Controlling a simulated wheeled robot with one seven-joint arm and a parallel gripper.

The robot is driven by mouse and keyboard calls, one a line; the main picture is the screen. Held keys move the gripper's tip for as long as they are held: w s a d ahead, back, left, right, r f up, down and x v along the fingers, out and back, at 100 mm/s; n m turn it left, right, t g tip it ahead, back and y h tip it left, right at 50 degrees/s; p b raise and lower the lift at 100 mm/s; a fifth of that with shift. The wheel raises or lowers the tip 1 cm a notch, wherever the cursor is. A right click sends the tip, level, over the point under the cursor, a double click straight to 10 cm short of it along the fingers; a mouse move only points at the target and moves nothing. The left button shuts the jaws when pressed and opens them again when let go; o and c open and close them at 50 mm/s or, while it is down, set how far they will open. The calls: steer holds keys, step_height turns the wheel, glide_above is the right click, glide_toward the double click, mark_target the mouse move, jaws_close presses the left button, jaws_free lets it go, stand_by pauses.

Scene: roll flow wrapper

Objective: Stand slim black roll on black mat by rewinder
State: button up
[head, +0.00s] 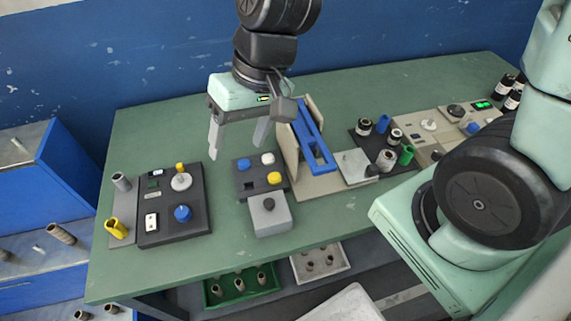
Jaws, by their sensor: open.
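My gripper (238,143) hangs open and empty above the table, left of the blue-railed frame, its two fingers pointing down. A black mat (358,143) lies right of that frame. Upright on or at it are two dark rolls with pale cores, one at the back (364,127) and one farther right (395,137), plus a blue roll (382,124), a grey roll (386,160) and a green roll (406,155). A small black piece (372,170) sits by the pale plate's right edge. I cannot tell which of these is the slim black roll, nor which machine is the rewinder.
The blue-railed frame (313,135) stands mid-table. A dark control panel (190,222) with knobs is at left, beside a yellow roll (117,228). A beige machine (452,132) and dark rolls (507,83) are at right. The green table (150,130) is clear at back left.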

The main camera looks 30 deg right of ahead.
steer(key=s+d+r+n+h, duration=0.2)
steer(key=s+n, duration=0.4)
steer(key=s, duration=0.4)
steer(key=shift+s+d+g+h, duration=0.2)
steer(key=shift+g+h, duration=0.1)
steer(key=shift+h, duration=0.3)
